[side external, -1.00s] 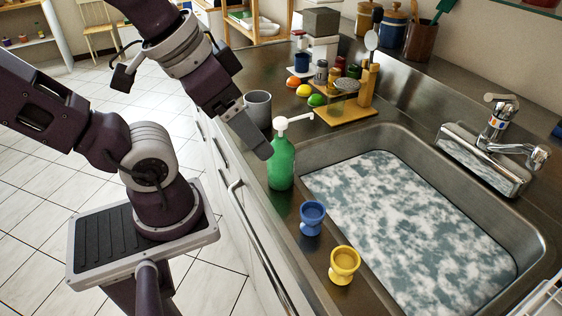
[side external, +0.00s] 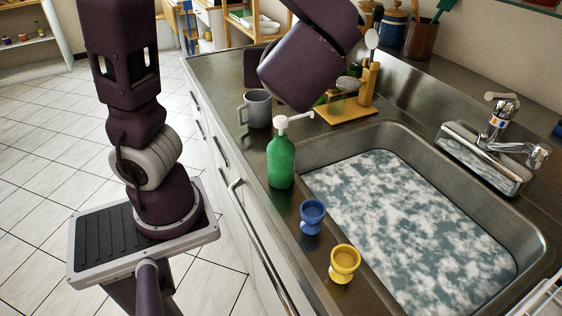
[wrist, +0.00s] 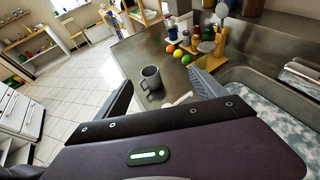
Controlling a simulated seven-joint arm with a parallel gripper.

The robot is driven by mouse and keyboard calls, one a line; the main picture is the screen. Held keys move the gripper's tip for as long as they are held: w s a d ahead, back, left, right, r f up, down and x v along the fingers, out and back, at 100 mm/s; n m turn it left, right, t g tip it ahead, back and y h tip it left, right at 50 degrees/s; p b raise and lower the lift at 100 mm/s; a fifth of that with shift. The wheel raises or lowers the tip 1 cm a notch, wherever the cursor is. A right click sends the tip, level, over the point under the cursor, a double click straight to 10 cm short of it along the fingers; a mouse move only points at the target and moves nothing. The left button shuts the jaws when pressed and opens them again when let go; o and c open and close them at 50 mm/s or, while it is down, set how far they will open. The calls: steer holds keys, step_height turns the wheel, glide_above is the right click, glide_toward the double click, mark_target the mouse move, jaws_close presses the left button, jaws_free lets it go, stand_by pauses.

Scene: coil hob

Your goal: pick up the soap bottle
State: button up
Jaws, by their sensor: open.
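The green soap bottle (side external: 281,163) with a white pump top stands upright on the counter by the sink's left rim in the side view. Its white pump (wrist: 181,99) shows partly in the wrist view, low between the fingers; the green body is hidden there. My gripper (wrist: 162,78) is open, one finger on each side of the wrist view, with nothing held. In the side view the dark hand is above and behind the bottle, close to the pump's top; the fingertips are mostly hidden, and I cannot tell the exact gap.
A grey mug (side external: 256,108) stands just behind the bottle and shows between the fingers in the wrist view. A blue cup (side external: 312,217) and a yellow cup (side external: 344,264) stand in front. The sink (side external: 410,215) lies to the right. A wooden board (side external: 346,111) with items is behind.

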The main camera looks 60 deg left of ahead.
mark_target(283, 158)
steer(key=f, duration=1.9)
steer(key=shift+s+a+f, duration=0.1)
steer(key=shift+a+f, duration=0.15)
steer(key=shift+f, duration=0.15)
steer(key=x, duration=0.7)
steer(key=shift+s+f, duration=0.25)
steer(key=shift+s, duration=0.05)
steer(key=c, duration=1.7)
